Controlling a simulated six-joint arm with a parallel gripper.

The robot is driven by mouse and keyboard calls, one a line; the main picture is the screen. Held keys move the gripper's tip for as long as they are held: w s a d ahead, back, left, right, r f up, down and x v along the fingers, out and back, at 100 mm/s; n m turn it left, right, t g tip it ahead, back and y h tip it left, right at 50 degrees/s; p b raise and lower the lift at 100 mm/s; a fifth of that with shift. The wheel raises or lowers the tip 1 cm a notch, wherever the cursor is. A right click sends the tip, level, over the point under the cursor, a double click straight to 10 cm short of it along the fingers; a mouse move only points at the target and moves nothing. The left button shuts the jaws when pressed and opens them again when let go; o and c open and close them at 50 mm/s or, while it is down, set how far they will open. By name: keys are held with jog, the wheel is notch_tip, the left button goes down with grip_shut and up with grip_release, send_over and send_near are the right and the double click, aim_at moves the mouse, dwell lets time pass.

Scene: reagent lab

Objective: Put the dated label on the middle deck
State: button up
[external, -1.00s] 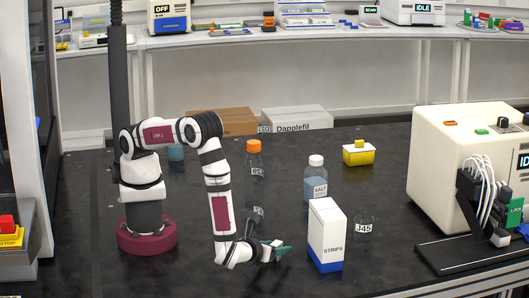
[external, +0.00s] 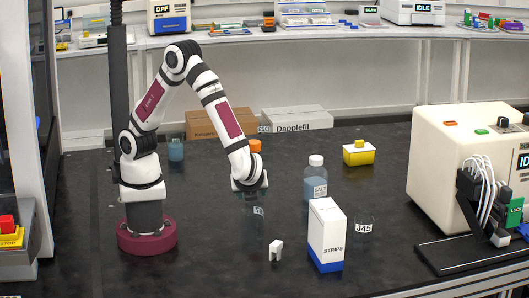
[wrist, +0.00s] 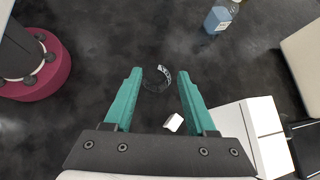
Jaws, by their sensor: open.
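A small white two-legged piece (external: 276,250) stands alone on the dark bench, left of the white STRIPS box; I cannot read a date on it. It also shows in the wrist view (wrist: 174,123), near the right finger's base side. My gripper (wrist: 160,72) is open and empty, its teal fingers apart; in the external view it (external: 250,187) hangs above the bench, pointing down. A clear vessel (external: 258,212) with a label is below it, and shows between the fingers in the wrist view (wrist: 157,84). I cannot identify the middle deck.
The STRIPS box (external: 326,235) stands right of the white piece, with a clear J45 vessel (external: 364,225) behind it. A blue SALT bottle (external: 315,185), an orange-capped bottle (external: 255,146) and a yellow box (external: 359,153) stand farther back. The front left bench is clear.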

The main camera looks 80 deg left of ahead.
jog(key=s+a+r+n+g+h, duration=0.2)
jog(key=s+a+r+n, duration=0.15)
jog(key=a, duration=0.25)
jog(key=s+a+r+n+g+h, duration=0.2)
jog(key=a+r+n, duration=0.15)
jog(key=a, duration=0.25)
jog(key=s+a+n+t+h, duration=0.1)
jog(key=s+a+n+h, duration=0.3)
jog(key=s+n, duration=0.3)
jog(key=shift+s, duration=0.6)
